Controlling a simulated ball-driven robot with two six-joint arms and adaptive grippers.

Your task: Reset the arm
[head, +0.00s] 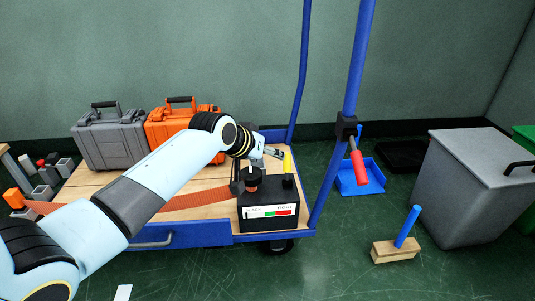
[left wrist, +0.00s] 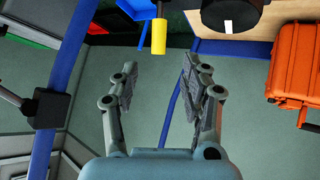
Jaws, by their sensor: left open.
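My left arm reaches in from the lower left over the cart. My left gripper (head: 274,153) is above the back of a black box with a coloured gauge (head: 262,219), near its yellow-tipped lever (head: 288,163) and its black round knob (head: 253,178). In the left wrist view the two fingers of my left gripper (left wrist: 157,75) stand apart with nothing between them. The yellow lever tip (left wrist: 159,37) shows just beyond the fingertips, apart from them. My right gripper is in neither view.
A grey case (head: 110,146) and an orange case (head: 165,130) stand on the wooden cart top, with an orange strap (head: 196,200) in front. A blue upright (head: 354,75) rises at the cart's right. A brush (head: 397,250) and grey bin (head: 470,190) are on the floor.

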